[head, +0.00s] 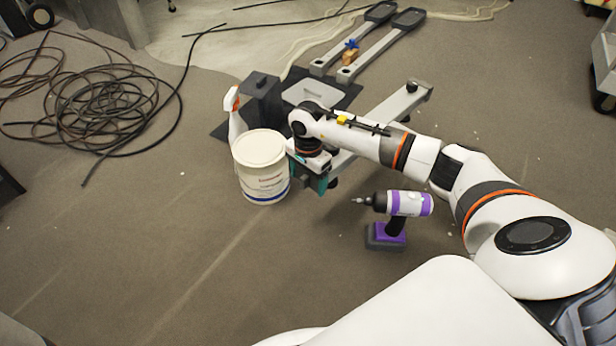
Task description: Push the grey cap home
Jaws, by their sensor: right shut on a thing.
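My right gripper (316,179) is low at the near end of a light grey beam (372,125) on the floor, just right of the white bucket. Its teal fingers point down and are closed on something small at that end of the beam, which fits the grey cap. The fingers and wrist hide most of it, so I cannot tell how far it sits in the beam. The far end of the beam carries a dark end piece (417,87). My left gripper is out of view.
A white lidded bucket (261,168), a spray bottle (235,118) and a dark box (262,98) stand left of the gripper. A purple drill (408,204) stands at right. Pedal arms (367,38) lie behind. Coiled black cable (100,105) lies left. The front-left floor is clear.

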